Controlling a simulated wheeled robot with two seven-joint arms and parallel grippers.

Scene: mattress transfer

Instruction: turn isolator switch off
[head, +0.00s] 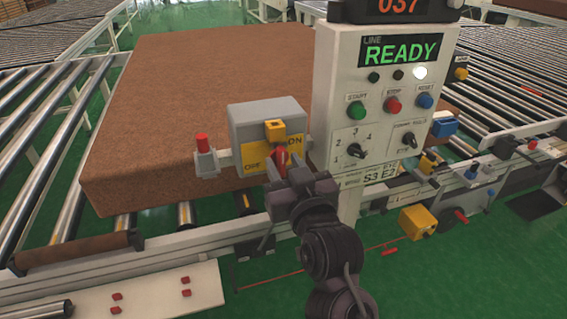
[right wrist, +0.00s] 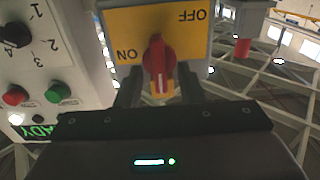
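The isolator switch is a grey box (head: 268,120) with a yellow face plate and a red rotary handle (head: 281,158). OFF is printed at the plate's left and ON at its right in the head view. In the right wrist view the plate (right wrist: 185,42) appears upside down, and the red handle (right wrist: 158,62) stands nearly upright with a white mark at its lower end. My right gripper (right wrist: 158,90) is in front of the switch, its fingers apart on either side of the handle, with gaps seeming to show. My left gripper is not in view.
A control panel (head: 330,95) with buttons and a lit READY display stands just right of the switch. A red-topped fitting (head: 204,160) sits at its left. A large brown mattress (head: 180,85) lies on rollers behind. A yellow box (head: 418,222) hangs at lower right.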

